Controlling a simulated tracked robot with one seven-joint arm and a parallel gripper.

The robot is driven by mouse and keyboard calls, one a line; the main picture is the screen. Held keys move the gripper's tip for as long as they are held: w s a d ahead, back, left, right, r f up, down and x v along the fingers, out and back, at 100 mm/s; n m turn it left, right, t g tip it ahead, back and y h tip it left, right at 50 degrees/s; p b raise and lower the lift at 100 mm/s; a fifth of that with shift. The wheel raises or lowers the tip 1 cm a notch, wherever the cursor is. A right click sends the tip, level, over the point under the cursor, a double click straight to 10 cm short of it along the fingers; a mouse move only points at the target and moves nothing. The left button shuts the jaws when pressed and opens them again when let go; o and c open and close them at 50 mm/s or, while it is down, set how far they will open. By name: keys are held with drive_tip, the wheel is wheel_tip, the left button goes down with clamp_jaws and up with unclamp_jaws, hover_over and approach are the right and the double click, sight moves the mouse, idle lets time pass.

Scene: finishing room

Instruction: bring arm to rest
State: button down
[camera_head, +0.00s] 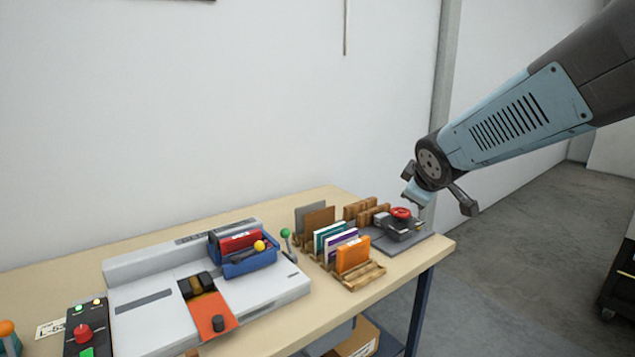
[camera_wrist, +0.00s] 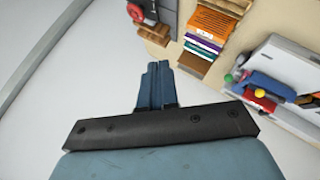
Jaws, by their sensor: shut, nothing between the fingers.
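My arm reaches in from the upper right in the head view, with my gripper (camera_head: 418,207) at its lower end near the table's right end. It is close to a dark grey device with a red knob (camera_head: 401,213); I cannot tell from this view how far apart they are. In the wrist view my gripper (camera_wrist: 158,72) has its two blue fingers together, with nothing between them. The table items lie beyond the fingertips there.
The wooden table (camera_head: 330,311) holds a grey machine (camera_head: 262,300), a blue tray (camera_head: 250,265), a wooden rack (camera_head: 365,276) with coloured booklets, and a control box (camera_head: 88,328) at the left. A white wall stands behind. Open floor (camera_head: 530,260) lies to the right.

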drive_tip(key=s+d+m+g, duration=0.1)
drive_tip(key=s+m, duration=0.4)
drive_tip(key=s, duration=0.5)
drive_tip(key=s+d+m+g, duration=0.1)
drive_tip(key=s+m+g, duration=0.2)
drive_tip(key=s, duration=0.8)
drive_tip(key=shift+d+r+m+y, duration=0.3)
drive_tip(key=shift+m, duration=0.9)
drive_tip(key=shift+s, duration=0.1)
